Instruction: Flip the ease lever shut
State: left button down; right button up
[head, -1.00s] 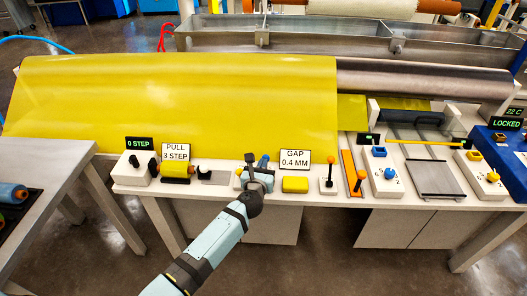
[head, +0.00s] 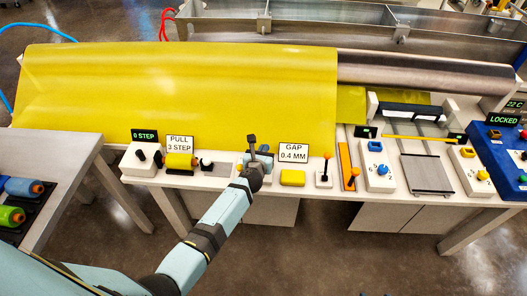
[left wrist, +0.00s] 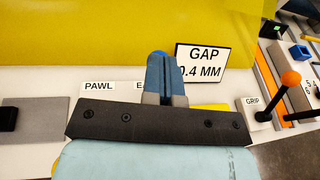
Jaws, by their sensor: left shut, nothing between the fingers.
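A blue lever handle (head: 264,148) stands on the pale control bench, left of the GAP sign. In the left wrist view the blue handle (left wrist: 157,72) rises just beyond my grey fingertips, beside a label that starts with E and is mostly hidden. My left gripper (head: 257,160) is shut and empty, right at this lever. Its fingertips (left wrist: 165,100) overlap the handle's lower part, so its base is hidden and I cannot tell whether they touch. The lever's exact tilt is unclear. My right gripper is not in view.
The GAP 0.4 MM sign (head: 293,153) and a yellow block (head: 292,177) are close on the right. An orange-knobbed lever (head: 326,165) stands farther right. The PULL 3 STEP sign (head: 179,145) and a yellow roll (head: 181,161) are left. Yellow film (head: 180,90) hangs behind.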

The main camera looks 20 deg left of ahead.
pick_arm(q)
jog(key=shift+w+a+r, duration=0.1)
jog(key=shift+w+r, duration=0.05)
jog(key=shift+w, duration=0.15)
dwell(0.4)
notch_tip(320, 180, up, 20)
jog(key=p, duration=0.9)
jog(key=shift+s+f+p, duration=0.2)
jog(key=shift+p, duration=0.1)
